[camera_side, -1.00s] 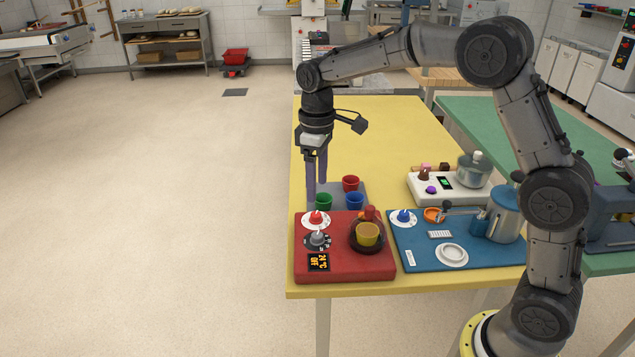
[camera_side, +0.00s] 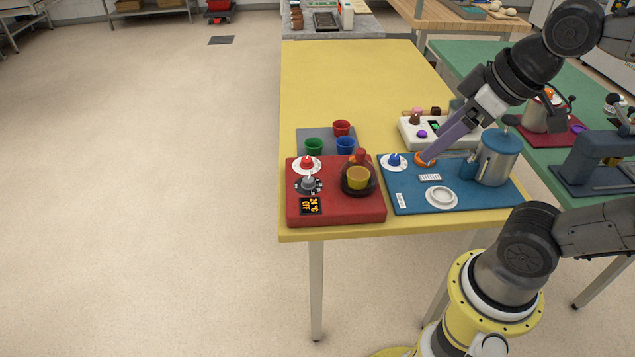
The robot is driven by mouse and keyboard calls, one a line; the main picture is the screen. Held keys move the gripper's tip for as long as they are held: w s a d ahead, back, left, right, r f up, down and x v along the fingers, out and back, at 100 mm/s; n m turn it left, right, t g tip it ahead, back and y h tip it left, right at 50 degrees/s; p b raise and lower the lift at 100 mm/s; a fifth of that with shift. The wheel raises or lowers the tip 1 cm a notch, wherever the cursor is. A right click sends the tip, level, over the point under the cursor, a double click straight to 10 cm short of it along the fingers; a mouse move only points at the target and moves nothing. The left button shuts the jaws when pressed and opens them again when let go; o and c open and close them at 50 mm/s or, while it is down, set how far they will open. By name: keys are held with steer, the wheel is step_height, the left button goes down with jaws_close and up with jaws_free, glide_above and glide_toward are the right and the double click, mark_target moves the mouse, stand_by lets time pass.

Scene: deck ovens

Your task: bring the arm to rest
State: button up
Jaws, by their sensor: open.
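My gripper (camera_side: 430,158) is at the right side of the yellow table (camera_side: 350,75), with its purple fingers slanting down and to the left. The fingers overlap in this view, so the gap between them is hidden; the gripper is open and nothing shows in it. Its tips appear in front of or above the orange dish (camera_side: 421,162) on the blue board (camera_side: 405,203). I cannot tell whether they touch it. My arm is folded to the right, partly out of the picture.
A metal pot (camera_side: 497,158) stands right of the gripper. The table's far half is clear.

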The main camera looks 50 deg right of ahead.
steer(key=f, duration=0.1)
steer(key=s+f+m, duration=0.1)
steer(key=f, duration=0.1)
steer(key=shift+s+f, duration=0.15)
steer(key=shift+s, duration=0.2)
stand_by(0.5)
